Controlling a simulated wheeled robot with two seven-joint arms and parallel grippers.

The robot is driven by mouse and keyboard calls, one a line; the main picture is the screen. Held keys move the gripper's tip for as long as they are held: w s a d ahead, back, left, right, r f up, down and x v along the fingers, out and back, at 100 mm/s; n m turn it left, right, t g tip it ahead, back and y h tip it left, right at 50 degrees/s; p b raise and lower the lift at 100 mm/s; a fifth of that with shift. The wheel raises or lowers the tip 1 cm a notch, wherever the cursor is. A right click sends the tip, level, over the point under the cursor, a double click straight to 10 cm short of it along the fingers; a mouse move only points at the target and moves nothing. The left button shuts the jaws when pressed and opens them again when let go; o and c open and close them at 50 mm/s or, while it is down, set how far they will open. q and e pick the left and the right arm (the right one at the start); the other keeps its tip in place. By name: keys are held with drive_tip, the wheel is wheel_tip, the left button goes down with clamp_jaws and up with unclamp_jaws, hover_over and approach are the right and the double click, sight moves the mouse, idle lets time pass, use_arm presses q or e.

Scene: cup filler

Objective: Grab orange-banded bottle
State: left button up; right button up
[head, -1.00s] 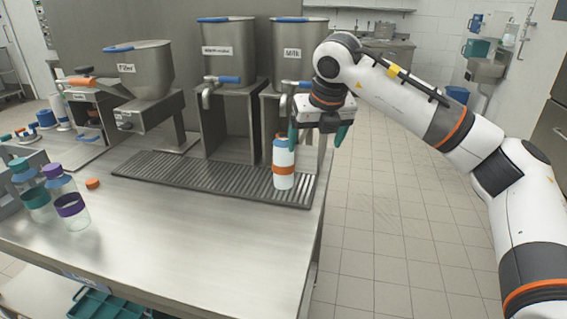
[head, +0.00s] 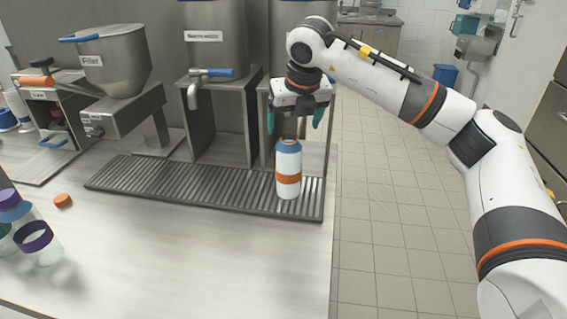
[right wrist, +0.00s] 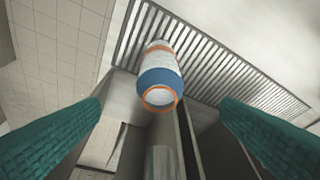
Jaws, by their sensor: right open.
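The orange-banded bottle (head: 288,163) is white with a blue shoulder and an orange band low on its body. It stands upright near the right end of the slotted drip grate. My right gripper (head: 295,122) is open and empty, its teal fingers pointing down just above the bottle's top in the head view. In the right wrist view the bottle (right wrist: 160,80) shows between the spread fingers (right wrist: 160,135), apart from both, its orange-rimmed mouth facing the camera. My left gripper is not in view.
The drip grate (head: 170,188) lies along the counter (head: 190,250) below the steel dispensers, whose taps include a blue-handled one (head: 207,75). The counter's front middle is clear.

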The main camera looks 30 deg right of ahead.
sight(291, 142)
drive_tip(key=x, duration=0.4)
drive_tip(key=shift+s+f, duration=0.15)
drive_tip(key=shift+f, duration=0.05)
drive_tip(key=p+x, duration=0.1)
drive_tip(key=x, duration=0.3)
drive_tip(key=shift+f+p, duration=0.4)
drive_tip(key=shift+w+f, duration=0.2)
drive_tip(key=c, duration=0.9)
drive_tip(key=shift+r, duration=0.15)
clamp_jaws()
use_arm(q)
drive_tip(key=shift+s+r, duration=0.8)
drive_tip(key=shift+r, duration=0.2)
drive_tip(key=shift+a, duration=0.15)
use_arm(e)
drive_tip(key=shift+d, duration=0.15)
